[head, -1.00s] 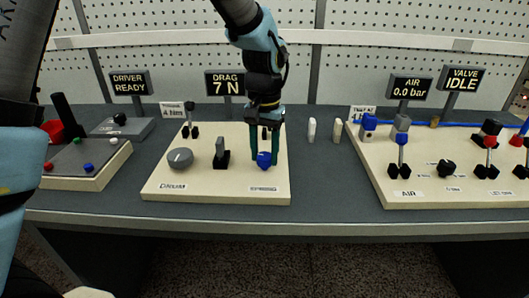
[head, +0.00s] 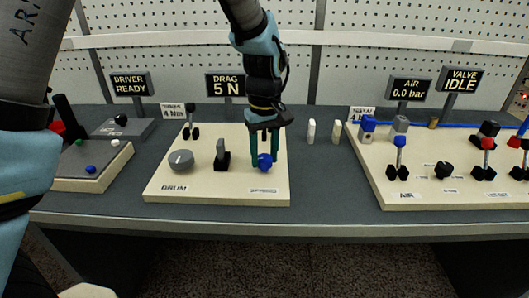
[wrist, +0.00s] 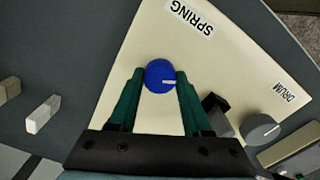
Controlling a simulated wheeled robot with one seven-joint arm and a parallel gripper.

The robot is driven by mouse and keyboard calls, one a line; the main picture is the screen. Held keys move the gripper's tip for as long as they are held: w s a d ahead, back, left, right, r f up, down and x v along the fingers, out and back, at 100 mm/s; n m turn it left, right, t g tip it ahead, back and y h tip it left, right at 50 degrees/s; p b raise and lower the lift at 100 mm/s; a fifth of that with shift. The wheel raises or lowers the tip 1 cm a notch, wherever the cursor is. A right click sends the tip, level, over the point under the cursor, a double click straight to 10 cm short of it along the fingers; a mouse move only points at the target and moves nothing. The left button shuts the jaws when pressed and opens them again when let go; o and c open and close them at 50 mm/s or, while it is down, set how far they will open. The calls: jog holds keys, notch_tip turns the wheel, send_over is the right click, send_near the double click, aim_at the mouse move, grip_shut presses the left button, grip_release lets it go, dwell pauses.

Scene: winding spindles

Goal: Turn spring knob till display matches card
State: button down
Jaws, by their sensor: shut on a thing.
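The blue spring knob (head: 265,161) sits at the right of a cream panel (head: 215,192), above the SPRING label. My gripper (head: 264,158) reaches down from above and is shut on the knob. In the wrist view the blue knob (wrist: 160,76) lies between the two green fingers, with a white mark pointing right. The DRAG display (head: 226,86) reads 5 N. A small white card (head: 172,111) stands behind the panel's left side; it shows a 4, with its small print hard to read.
The grey DRUM knob (head: 181,160) and a dark upright lever (head: 221,155) stand left of the spring knob. Two pale pegs (head: 311,132) stand right of the panel. The AIR panel (head: 440,200) with several levers is further right.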

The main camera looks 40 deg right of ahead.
aim_at(264, 157)
jog(key=shift+n, duration=0.5)
jog(key=shift+c, duration=1.7)
grip_release()
jog(key=shift+r, duration=0.1)
notch_tip(264, 157, up, 11)
jog(key=b, duration=0.1)
jog(key=shift+b, duration=0.3)
jog(key=shift+f, duration=0.2)
